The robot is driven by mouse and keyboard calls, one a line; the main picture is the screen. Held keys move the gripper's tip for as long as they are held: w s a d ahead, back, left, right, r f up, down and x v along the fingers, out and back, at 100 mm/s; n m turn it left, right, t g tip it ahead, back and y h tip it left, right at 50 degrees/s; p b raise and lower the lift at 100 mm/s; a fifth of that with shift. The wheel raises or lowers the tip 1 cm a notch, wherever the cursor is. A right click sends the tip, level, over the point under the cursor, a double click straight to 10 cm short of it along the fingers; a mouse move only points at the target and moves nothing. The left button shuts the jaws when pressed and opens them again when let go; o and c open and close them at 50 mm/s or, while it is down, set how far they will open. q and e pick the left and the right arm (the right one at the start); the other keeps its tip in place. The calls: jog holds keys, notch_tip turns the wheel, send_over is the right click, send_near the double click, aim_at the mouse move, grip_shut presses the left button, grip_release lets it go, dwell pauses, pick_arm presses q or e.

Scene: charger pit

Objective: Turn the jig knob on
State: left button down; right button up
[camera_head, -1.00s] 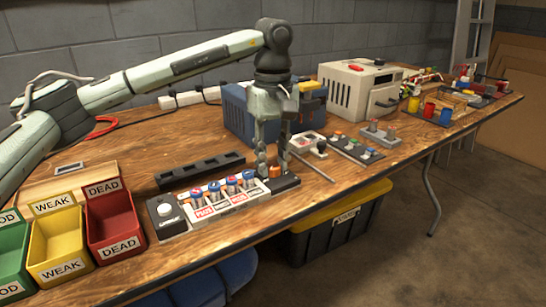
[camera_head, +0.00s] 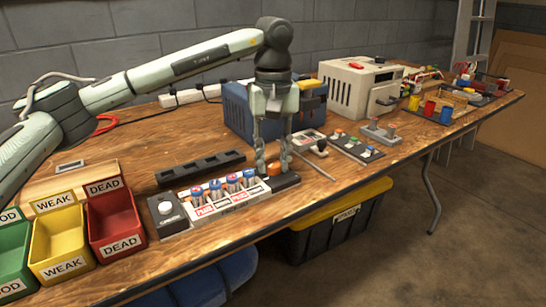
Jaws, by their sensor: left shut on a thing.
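The jig (camera_head: 238,204) is a low board near the table's front edge. It carries several upright cells with blue and red tops and red-and-white labels. An orange knob (camera_head: 273,169) sits on the dark block at its right end. My left gripper (camera_head: 272,167) points straight down over that block, with one finger on each side of the orange knob, shut on it. The fingers hide part of the knob, so I cannot read its setting. A white round button (camera_head: 165,209) sits on a black box at the jig's left end. My right gripper is not in view.
Green, yellow (camera_head: 60,240) and red (camera_head: 115,222) bins stand at the left. A black slotted rack (camera_head: 200,169) lies behind the jig. A blue case (camera_head: 236,108) and a cream machine (camera_head: 350,88) stand behind. A thin rod (camera_head: 313,166) lies right of the gripper.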

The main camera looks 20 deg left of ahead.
aim_at(273, 164)
pick_arm(q)
jog(key=c, duration=1.2)
grip_release()
notch_tip(273, 164, up, 12)
jog(key=shift+r, duration=0.1)
